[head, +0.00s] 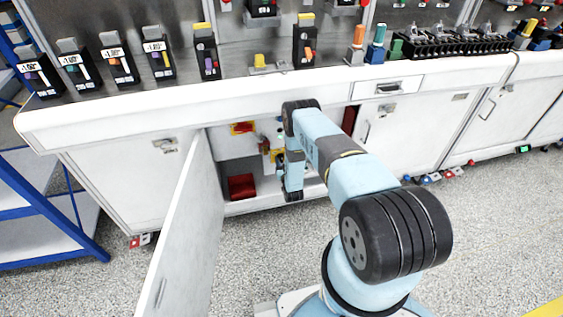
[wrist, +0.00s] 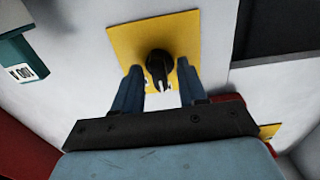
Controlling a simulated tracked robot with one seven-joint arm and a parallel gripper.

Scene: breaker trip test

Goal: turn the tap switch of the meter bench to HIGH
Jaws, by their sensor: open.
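A black rotary knob (wrist: 160,62) with a white pointer mark sits on a yellow plate (wrist: 128,40) in the wrist view. It looks like the tap switch; no HIGH marking is readable. The white mark is on the knob's side nearest my gripper's body. My gripper (wrist: 160,68) is open, with one blue finger on each side of the knob. I cannot tell whether the fingers touch it. In the head view my arm reaches into the open cabinet of the white meter bench (head: 230,103), and its own links hide most of my gripper there.
The open cabinet door (head: 183,235) stands left of my arm. A red box (head: 241,187) lies on the cabinet floor, and a red-and-yellow part (head: 243,128) is higher inside. A blue-framed rack (head: 45,205) stands at the left.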

